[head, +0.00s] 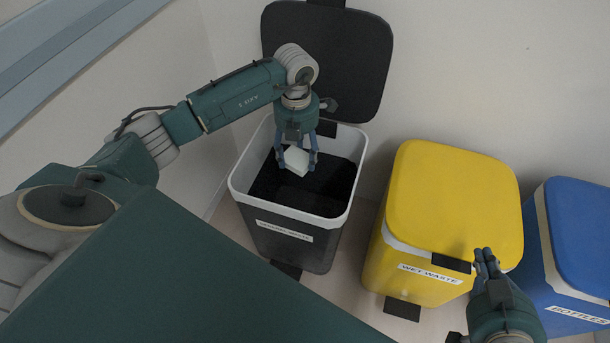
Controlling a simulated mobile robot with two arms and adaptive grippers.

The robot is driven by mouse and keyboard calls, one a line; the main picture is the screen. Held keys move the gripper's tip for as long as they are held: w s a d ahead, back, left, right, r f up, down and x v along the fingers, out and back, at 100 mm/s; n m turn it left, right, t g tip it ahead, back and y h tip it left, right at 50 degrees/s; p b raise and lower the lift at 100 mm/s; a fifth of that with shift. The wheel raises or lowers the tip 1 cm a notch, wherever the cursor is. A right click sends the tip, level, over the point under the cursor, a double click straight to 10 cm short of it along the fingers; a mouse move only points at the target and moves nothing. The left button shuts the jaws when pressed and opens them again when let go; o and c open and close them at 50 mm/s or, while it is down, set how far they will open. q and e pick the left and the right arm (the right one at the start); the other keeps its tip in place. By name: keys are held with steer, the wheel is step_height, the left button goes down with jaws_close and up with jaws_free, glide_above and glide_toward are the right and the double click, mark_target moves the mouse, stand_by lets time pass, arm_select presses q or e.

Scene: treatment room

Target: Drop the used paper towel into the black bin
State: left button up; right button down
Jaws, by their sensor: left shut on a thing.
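The used paper towel (296,161) is a small white folded block. My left gripper (297,160) is shut on it and holds it over the open mouth of the black bin (285,248). The bin has a white rim, a dark inside and a partly readable label on its front. Its black lid (335,55) stands raised against the wall. I cannot tell exactly how high the towel is above the bin's inside. My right gripper (486,262) is at the lower right, in front of the yellow bin. Its fingers look close together, but their opening is unclear.
A yellow bin (450,200) labelled WET WASTE stands closed to the right of the black bin. A blue bin (585,235) labelled BOTTLES stands closed at the right edge. The wall is close behind the bins. A pedal (402,308) sticks out below the yellow bin.

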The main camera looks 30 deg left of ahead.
arm_select(q)
steer(key=o, duration=1.1)
steer(key=shift+r, duration=0.1)
step_height(320, 180, up, 12)
steer(key=shift+s+f, duration=0.1)
steer(key=shift+f, duration=0.1)
